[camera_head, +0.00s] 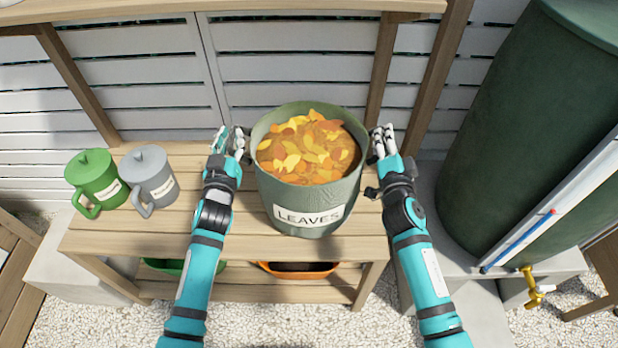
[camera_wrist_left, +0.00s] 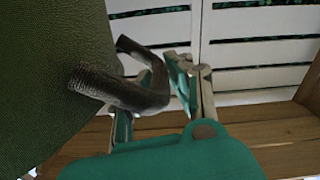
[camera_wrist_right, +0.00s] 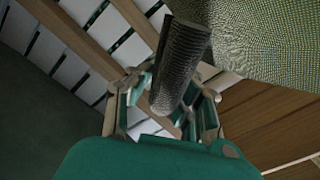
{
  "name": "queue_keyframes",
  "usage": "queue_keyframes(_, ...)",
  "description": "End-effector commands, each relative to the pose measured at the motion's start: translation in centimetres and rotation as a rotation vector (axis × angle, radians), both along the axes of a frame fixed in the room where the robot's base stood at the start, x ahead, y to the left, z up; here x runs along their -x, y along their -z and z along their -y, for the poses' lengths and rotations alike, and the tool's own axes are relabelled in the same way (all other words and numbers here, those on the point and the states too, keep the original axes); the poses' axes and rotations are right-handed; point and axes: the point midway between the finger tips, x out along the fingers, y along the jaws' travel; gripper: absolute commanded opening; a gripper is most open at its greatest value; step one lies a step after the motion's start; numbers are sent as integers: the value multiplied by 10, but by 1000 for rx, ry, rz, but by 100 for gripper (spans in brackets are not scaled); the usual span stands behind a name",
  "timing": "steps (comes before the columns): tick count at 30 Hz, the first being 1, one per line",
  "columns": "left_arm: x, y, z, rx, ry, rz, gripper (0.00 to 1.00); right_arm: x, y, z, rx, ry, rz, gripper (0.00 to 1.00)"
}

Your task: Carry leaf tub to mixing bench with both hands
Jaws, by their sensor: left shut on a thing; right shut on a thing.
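The leaf tub (camera_head: 285,206) is a green-grey round tub with a "LEAVES" label, full of orange and yellow leaves. It is upright over the wooden bench (camera_head: 160,235); I cannot tell whether it touches the top. My left gripper (camera_head: 238,143) is at the tub's left side, shut on its handle. In the left wrist view the dark curved handle (camera_wrist_left: 150,92) passes between the fingers. My right gripper (camera_head: 380,143) is at the right side, shut on the other handle. In the right wrist view that dark handle (camera_wrist_right: 181,68) lies between the fingers.
A green lidded jug (camera_head: 93,175) and a grey lidded jug (camera_head: 150,174) stand on the bench at left. A large green barrel (camera_head: 530,120) with a yellow tap (camera_head: 532,289) stands at right. An orange container (camera_head: 298,270) is on the lower shelf. A wooden shelf (camera_head: 200,8) crosses above.

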Motion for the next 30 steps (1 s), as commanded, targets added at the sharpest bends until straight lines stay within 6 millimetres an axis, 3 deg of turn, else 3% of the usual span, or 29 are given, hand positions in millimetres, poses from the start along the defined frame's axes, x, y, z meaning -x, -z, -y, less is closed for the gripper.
queue_keyframes(16,0,-6,0,-1,0,4,0,0,-6,0,-1,0,4,0)
queue_keyframes(30,0,-49,0,-1,-1,4,0,0,-49,0,-1,0,4,0)
